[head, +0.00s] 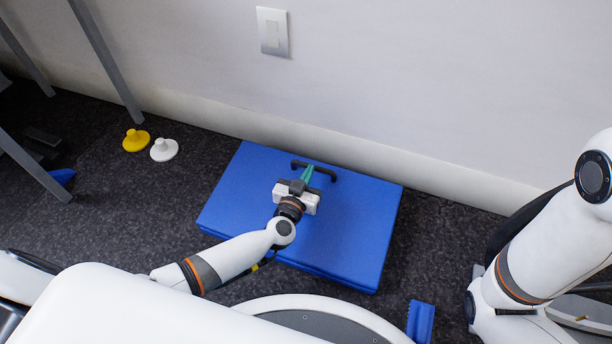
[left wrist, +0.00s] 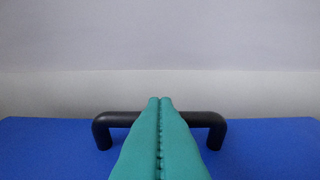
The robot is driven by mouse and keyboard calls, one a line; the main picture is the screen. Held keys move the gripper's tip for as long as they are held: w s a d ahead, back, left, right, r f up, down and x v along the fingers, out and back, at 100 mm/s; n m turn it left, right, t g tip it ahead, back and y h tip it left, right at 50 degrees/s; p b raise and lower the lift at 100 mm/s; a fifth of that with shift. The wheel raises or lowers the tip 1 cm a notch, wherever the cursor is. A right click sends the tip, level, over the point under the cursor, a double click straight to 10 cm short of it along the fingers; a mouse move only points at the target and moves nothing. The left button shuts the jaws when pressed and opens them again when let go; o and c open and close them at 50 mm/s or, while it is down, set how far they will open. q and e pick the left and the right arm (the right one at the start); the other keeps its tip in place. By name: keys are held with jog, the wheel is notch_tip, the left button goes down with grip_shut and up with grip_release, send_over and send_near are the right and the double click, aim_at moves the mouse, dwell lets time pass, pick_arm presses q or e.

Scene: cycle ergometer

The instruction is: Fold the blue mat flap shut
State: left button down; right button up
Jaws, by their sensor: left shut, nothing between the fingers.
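The blue mat (head: 345,225) lies flat and folded on the dark floor close to the wall in the head view. It also shows in the left wrist view (left wrist: 45,150). A black handle (head: 325,172) stands on its top near the wall-side edge; in the left wrist view the handle (left wrist: 205,119) spans behind my fingers. My left gripper (head: 307,172) is over the mat at the handle, its green fingers (left wrist: 160,105) shut together with nothing between them. Whether the fingers touch the handle I cannot tell. My right arm shows at the right, but its gripper is out of view.
A yellow knobbed disc (head: 136,140) and a white one (head: 164,150) lie on the floor left of the mat. Grey metal legs (head: 105,60) stand at the far left. A blue piece (head: 420,322) shows at the bottom right. The wall (head: 400,80) runs behind the mat.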

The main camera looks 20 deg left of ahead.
pick_arm(q)
jog(key=shift+w+f, duration=0.1)
jog(key=shift+w, duration=0.05)
jog(key=w+f+g+p, duration=0.1)
jog(key=p, duration=0.4)
jog(key=shift+f, duration=0.2)
jog(key=shift+w+f, duration=0.15)
jog(key=shift+f, duration=0.5)
